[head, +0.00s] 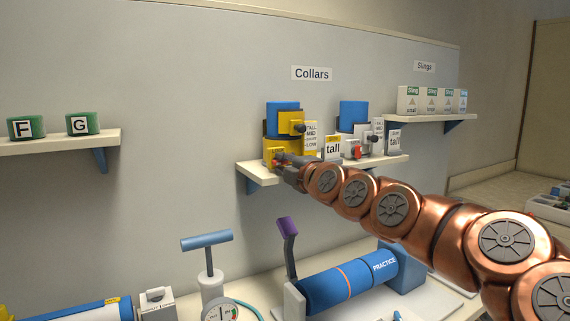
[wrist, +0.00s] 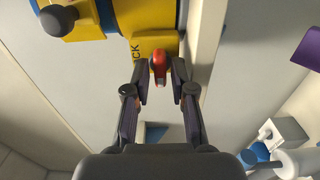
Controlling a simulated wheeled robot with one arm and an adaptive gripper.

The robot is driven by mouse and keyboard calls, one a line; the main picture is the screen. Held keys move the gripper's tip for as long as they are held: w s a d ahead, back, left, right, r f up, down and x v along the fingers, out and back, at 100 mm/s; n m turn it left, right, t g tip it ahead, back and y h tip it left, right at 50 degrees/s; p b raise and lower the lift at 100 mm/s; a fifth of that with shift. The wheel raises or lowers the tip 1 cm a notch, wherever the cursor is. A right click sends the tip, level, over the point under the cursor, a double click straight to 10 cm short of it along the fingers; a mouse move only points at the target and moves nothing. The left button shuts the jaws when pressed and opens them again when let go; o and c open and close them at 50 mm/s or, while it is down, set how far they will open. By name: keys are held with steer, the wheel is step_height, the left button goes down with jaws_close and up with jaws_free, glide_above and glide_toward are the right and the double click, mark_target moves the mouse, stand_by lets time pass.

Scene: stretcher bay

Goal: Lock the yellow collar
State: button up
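The yellow collar (head: 270,150) stands on the wall shelf under the "Collars" sign, with a blue upper part and a dark knob. In the wrist view its yellow body (wrist: 155,40) fills the top, with lettering ending in "CK" and a red tab (wrist: 159,64) on its edge. My gripper (wrist: 161,82) points at this edge. Its two fingers are apart, one on each side of the red tab, with a gap visible on both sides. In the head view my gripper (head: 284,163) is at the collar's lower front and hides part of it.
To the right on the same shelf (head: 258,172) are "tall" cards and a grey and blue collar (head: 353,116) with a red tab. A shelf of sling boxes (head: 431,99) is further right. Below stands a blue practice cylinder (head: 345,284) with a purple-tipped lever, and a pump.

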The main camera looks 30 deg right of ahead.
jaws_close()
steer(key=shift+f+m+b, duration=0.15)
steer(key=shift+m+b, duration=0.15)
steer(key=shift+b, duration=0.6)
steer(key=m+b, duration=1.1)
steer(key=shift+m, duration=0.3)
steer(key=m+b, duration=0.1)
steer(key=m, duration=0.4)
steer(key=shift+m, duration=0.3)
steer(key=shift+b, duration=0.3)
jaws_free()
